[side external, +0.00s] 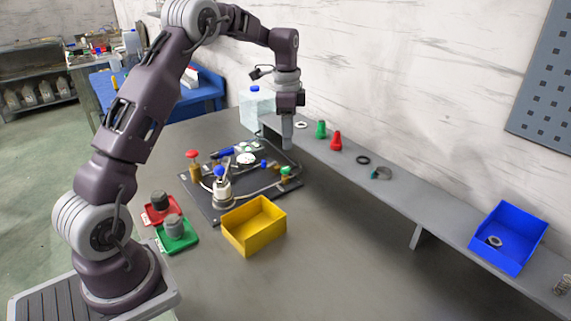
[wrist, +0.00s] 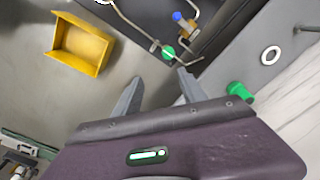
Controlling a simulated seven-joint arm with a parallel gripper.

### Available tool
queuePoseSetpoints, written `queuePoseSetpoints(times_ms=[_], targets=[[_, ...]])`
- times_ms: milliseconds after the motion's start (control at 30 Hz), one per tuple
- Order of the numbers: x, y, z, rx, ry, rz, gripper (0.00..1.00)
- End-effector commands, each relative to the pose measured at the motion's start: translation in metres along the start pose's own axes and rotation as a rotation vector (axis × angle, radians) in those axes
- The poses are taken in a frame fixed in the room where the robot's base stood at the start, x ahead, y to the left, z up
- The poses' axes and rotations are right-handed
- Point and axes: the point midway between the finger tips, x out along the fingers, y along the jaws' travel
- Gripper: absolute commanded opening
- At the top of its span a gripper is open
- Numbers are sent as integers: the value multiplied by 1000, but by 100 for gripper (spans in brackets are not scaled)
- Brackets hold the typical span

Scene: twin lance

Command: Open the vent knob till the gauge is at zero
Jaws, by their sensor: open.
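A dark board (side external: 205,205) on the table carries pipework, a white round gauge (side external: 246,159), a red knob (side external: 192,153), a blue-topped fitting (side external: 219,171), a small blue knob (side external: 263,163) and a green knob (side external: 285,170). The gauge reading is too small to make out, and no label shows which knob is the vent. My gripper (side external: 287,143) points down above the board's right end, over the green knob and apart from it. In the wrist view, my gripper (wrist: 160,76) is open and empty; the green knob (wrist: 168,52) lies just beyond the fingertips, with the blue knob (wrist: 178,16) further off.
A yellow bin (side external: 238,242) stands in front of the board; red (side external: 148,217) and green (side external: 190,240) trays sit at its left. A raised grey shelf (side external: 410,200) along the wall holds green and red cones, rings and a blue bin (side external: 480,250). Table front right is clear.

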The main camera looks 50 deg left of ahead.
Motion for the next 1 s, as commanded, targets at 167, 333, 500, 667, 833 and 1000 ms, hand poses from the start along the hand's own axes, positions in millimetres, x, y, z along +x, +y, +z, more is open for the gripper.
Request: queuePoseSetpoints(times_ms=[167, 333, 500, 667, 833, 1000], targets=[[45, -25, 10, 77, -23, 37, 49], [75, -24, 11, 83, -25, 42, 49], [104, -23, 11, 82, -24, 40, 49], [115, -23, 11, 82, -23, 37, 49], [115, -23, 11, 82, -23, 36, 49], [115, -23, 11, 82, -23, 36, 21]])
